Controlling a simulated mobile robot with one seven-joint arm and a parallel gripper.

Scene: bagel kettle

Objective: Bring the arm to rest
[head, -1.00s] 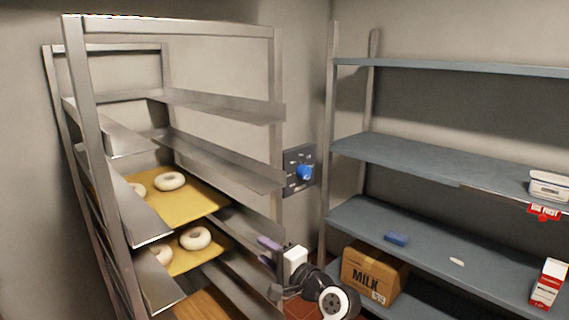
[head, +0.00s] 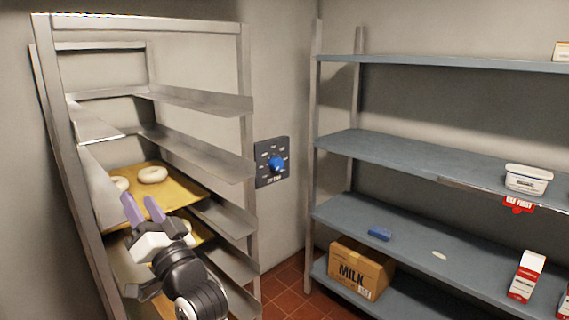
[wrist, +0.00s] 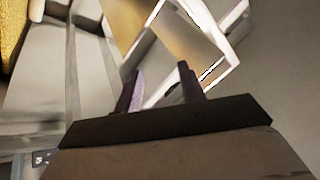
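My gripper (head: 141,207) is at the lower left of the head view, in front of the metal rack (head: 245,130). Its two purple fingers point up and stand apart, with nothing between them. The wrist view shows the fingers (wrist: 163,88) apart and empty too, with tilted metal rack parts beyond. In the head view, the gripper and arm cover part of the yellow trays. Whether the fingers touch the tray (head: 180,185) behind them I cannot tell.
A bagel (head: 152,175) lies on the upper tray. A wall dial (head: 276,164) is right of the rack. Red floor tiles show between.

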